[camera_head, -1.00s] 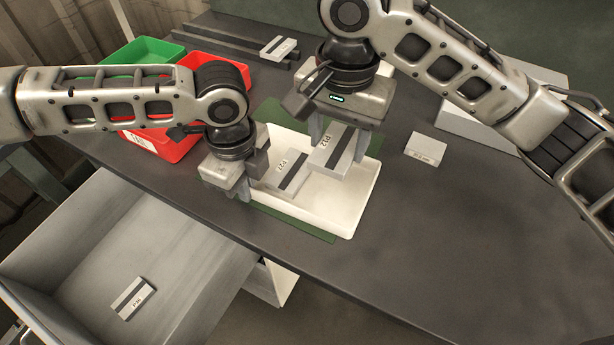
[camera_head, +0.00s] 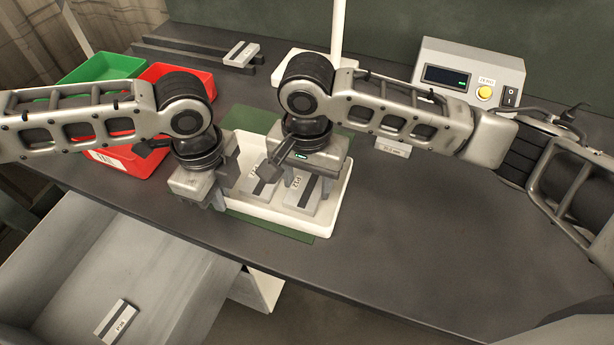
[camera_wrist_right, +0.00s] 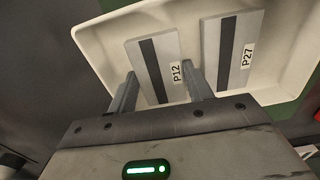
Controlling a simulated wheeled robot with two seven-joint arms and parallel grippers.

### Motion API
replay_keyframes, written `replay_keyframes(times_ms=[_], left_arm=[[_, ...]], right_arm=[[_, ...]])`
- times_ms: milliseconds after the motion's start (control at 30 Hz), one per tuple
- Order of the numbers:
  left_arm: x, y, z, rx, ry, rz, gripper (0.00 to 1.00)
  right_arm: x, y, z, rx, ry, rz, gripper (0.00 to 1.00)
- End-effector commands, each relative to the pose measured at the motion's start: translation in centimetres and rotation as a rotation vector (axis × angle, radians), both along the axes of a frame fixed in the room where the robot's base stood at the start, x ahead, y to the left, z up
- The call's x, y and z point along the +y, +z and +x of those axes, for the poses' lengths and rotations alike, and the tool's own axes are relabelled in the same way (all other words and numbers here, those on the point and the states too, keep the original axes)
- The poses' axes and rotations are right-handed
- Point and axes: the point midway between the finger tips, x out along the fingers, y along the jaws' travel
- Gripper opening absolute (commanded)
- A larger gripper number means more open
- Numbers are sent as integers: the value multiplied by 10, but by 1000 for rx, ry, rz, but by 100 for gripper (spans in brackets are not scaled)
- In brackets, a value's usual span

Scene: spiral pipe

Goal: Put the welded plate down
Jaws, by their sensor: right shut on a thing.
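The welded plate marked P12 (camera_head: 303,192) is light grey with a dark band and lies flat inside the white tray (camera_head: 338,207). My right gripper (camera_head: 304,187) is over it, pointing down, with its fingers on either side of the plate. In the right wrist view, plate P12 (camera_wrist_right: 152,62) sits between the fingers (camera_wrist_right: 162,90), at or very near the tray floor; any small gap is not visible. A second plate, P27 (camera_head: 262,182), lies beside it in the tray. My left gripper (camera_head: 222,195) hangs at the tray's left edge; its finger opening is unclear.
A green bin (camera_head: 105,68) and a red bin (camera_head: 135,160) stand at the left. A grey box with buttons (camera_head: 470,80) stands at the back right. A plate (camera_head: 118,322) lies in the grey open container at the lower left. The table right of the tray is clear.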

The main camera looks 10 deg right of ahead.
Motion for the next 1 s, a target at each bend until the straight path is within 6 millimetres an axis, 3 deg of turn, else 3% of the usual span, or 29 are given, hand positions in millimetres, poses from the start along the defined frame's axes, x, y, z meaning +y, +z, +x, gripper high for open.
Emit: replay_keyframes(times_ms=[167,200,267,667,1000], left_arm=[[0,1,1,-3,1,-1,0],[0,1,1,-3,1,-1,0],[0,1,1,-3,1,-1,0],[0,1,1,-3,0,-1,0],[0,1,1,-3,0,-1,0]], right_arm=[[1,-1,0,-2,1,3,6],[0,-2,0,-1,1,1,59],[0,-2,0,-1,1,1,72],[1,8,1,-2,1,2,72],[1,77,1,-5,2,3,72]])
